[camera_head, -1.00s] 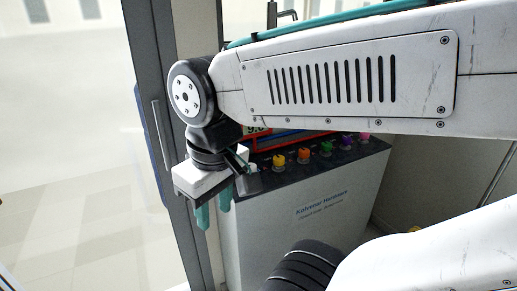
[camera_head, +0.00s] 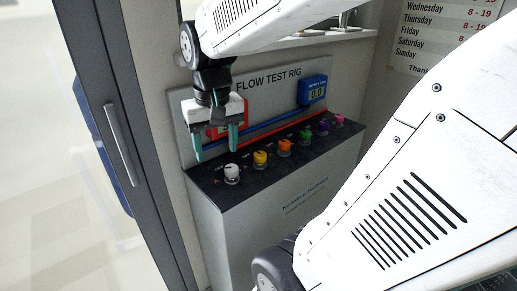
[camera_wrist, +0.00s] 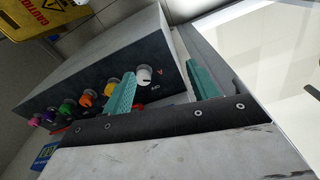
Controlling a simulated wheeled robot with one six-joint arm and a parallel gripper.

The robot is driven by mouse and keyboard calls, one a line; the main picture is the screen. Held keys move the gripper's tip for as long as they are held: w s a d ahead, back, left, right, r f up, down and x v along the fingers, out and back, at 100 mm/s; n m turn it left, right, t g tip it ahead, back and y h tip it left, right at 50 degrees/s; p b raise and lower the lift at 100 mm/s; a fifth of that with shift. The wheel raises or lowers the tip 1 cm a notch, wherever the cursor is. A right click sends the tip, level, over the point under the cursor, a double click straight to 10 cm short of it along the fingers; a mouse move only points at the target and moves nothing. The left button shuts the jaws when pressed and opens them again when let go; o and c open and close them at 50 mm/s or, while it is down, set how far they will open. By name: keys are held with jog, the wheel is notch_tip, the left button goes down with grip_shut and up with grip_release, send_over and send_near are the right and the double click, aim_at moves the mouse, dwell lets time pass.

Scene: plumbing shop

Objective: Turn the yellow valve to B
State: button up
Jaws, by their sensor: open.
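The yellow valve (camera_head: 260,158) is a round knob on the dark top of the flow test rig, second from the left, between a white knob and an orange one. In the wrist view the yellow valve (camera_wrist: 112,88) is partly hidden behind one teal finger. My gripper (camera_head: 214,148) points down, open and empty, above the rig's left end near the white knob (camera_head: 231,173). It is apart from the yellow valve. In the wrist view the white knob (camera_wrist: 144,75) shows between the fingers of my gripper (camera_wrist: 160,85). The letter marks are too small to read.
Orange (camera_head: 284,147), green (camera_head: 305,136), purple and pink knobs continue to the right. The rig's back panel (camera_head: 268,85) carries a blue display (camera_head: 313,90) and pipes. A door frame (camera_head: 120,140) stands to the left. A yellow caution sign (camera_wrist: 45,12) shows in the wrist view.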

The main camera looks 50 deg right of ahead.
jog(key=w+d+f+m, duration=0.3)
jog(key=w+d, duration=0.1)
jog(key=d, duration=0.6)
jog(key=m, duration=0.4)
send_over(260, 154)
notch_tip(260, 154, down, 3)
jog(key=shift+w+f+g, duration=0.1)
jog(key=shift+f+g, duration=0.1)
jog(key=shift+g, duration=0.2)
jog(key=shift+d+f, duration=0.15)
jog(key=shift+f, duration=0.15)
notch_tip(260, 154, down, 7)
jog(key=shift+f, duration=0.15)
jog(key=c, duration=1)
